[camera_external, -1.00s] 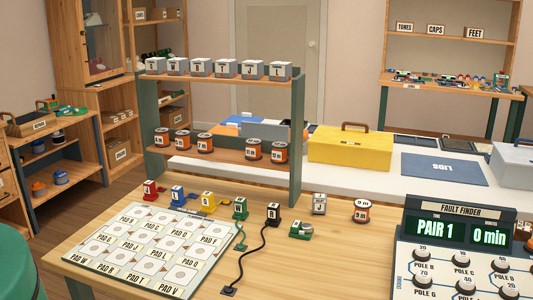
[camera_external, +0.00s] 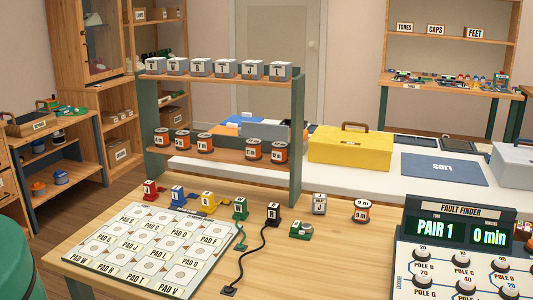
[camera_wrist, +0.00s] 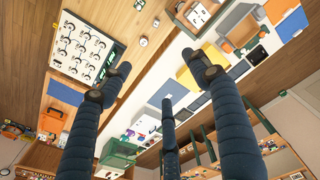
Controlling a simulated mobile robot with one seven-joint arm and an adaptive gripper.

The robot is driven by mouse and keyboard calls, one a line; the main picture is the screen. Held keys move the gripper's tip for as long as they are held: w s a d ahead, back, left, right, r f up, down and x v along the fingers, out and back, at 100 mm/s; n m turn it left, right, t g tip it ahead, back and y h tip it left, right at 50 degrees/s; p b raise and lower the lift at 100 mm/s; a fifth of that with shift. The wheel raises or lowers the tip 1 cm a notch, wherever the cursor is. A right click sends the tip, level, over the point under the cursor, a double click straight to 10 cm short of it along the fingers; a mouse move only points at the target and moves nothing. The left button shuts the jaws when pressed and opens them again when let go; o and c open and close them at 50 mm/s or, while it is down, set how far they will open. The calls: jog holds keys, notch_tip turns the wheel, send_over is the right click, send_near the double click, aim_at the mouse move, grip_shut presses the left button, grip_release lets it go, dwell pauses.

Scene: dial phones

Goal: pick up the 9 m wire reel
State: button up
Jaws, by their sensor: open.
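The 9 m wire reel (camera_external: 361,210) stands upright on the wooden workbench (camera_external: 330,260), near its back edge and left of the fault finder. It has an orange body, a dark top and white labels. My gripper (camera_wrist: 157,66) shows only in the wrist view, its dark fingers spread wide with nothing between them. In that view small items stand on the bench beyond the fingertips, too small to tell which is the reel. My gripper is apart from the bench.
A shelf rack (camera_external: 298,140) holds several similar orange reels (camera_external: 253,149). Lettered plugs, a cable and a pad board (camera_external: 212,240) lie further left. Bench space before the reel is clear.

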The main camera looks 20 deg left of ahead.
jog(key=w+d+f, duration=0.2)
jog(key=d+f, duration=0.5)
jog(key=d, duration=0.6)
send_over(362, 204)
notch_tip(362, 204, down, 40)
jog(key=shift+w+m+g+p, duration=0.15)
jog(key=shift+m+g+p, duration=0.15)
jog(key=shift+g+p, duration=0.15)
jog(key=shift+f, duration=0.15)
jog(key=shift+f, duration=4.2)
jog(key=shift+f, duration=0.1)
jog(key=shift+f, duration=2.55)
jog(key=shift+c, duration=0.5)
jog(key=c, duration=1.2)
